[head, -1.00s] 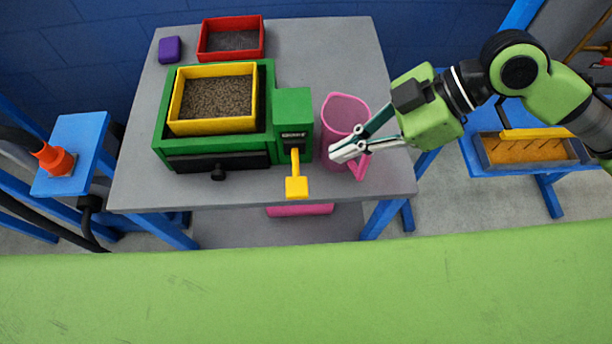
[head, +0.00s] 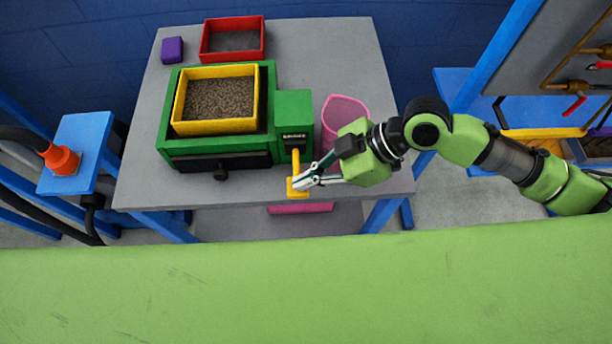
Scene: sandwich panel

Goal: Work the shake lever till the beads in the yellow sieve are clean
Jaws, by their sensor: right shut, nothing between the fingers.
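The yellow sieve (head: 178,112) sits in the green shaker machine (head: 268,130) on the grey table. It is filled with brownish-grey grains; I cannot make out single beads. The yellow shake lever (head: 296,160) hangs from the right side of the machine towards the table's front edge. My right gripper (head: 302,181) is at the lever's handle end, its fingers closed and overlapping the handle in the picture. Nothing shows between the fingers; whether they touch the handle I cannot tell. My left gripper is not in view.
A pink jug (head: 345,108) stands right of the machine, partly hidden behind my right gripper. A red sieve (head: 207,50) and a purple block (head: 172,49) are at the back left. The table's back right is clear.

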